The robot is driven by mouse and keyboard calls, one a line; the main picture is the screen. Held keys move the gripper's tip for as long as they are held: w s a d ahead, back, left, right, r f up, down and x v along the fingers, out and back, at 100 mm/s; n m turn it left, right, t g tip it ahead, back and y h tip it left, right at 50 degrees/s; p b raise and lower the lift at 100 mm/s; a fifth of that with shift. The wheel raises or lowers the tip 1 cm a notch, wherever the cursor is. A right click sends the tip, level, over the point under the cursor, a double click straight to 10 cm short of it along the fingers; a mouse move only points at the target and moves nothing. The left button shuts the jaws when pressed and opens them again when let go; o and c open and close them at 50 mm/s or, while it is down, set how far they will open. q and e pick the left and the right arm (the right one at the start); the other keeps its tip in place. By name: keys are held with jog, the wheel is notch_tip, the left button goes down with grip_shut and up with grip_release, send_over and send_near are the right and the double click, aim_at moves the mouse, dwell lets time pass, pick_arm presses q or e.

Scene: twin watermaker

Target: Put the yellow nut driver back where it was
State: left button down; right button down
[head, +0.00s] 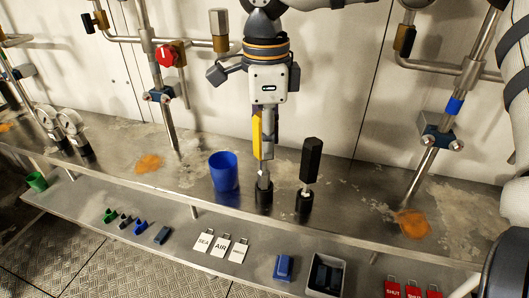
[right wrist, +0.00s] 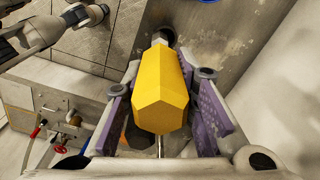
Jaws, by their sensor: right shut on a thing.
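The yellow nut driver (head: 257,135) is upright in my right gripper (head: 264,150). In the right wrist view, its yellow handle (right wrist: 161,98) sits between the purple finger pads of my right gripper (right wrist: 163,110), which is shut on it. Its metal lower end points down at a black round holder (head: 264,197) on the steel bench. I cannot tell for sure whether the tip is inside the holder or just over it. A black-handled driver (head: 311,160) stands upright in a second black holder (head: 304,201) to the right. My left gripper is not in view.
A blue cup (head: 224,172) stands close left of the holder. The steel bench (head: 345,205) has pipes rising behind it. The lower front shelf (head: 85,222) carries white tags (head: 221,246), a blue block (head: 284,268), an open tray (head: 327,274) and red tags (head: 412,291).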

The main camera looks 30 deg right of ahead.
jog(key=f, duration=0.4)
jog(key=shift+w+d+f, duration=0.15)
jog(key=shift+w+d, duration=0.15)
jog(key=shift+w, duration=0.05)
jog(key=c, duration=1.3)
grip_release()
notch_tip(320, 180, up, 12)
jog(key=shift+a+r, duration=0.1)
jog(key=shift+r, duration=0.05)
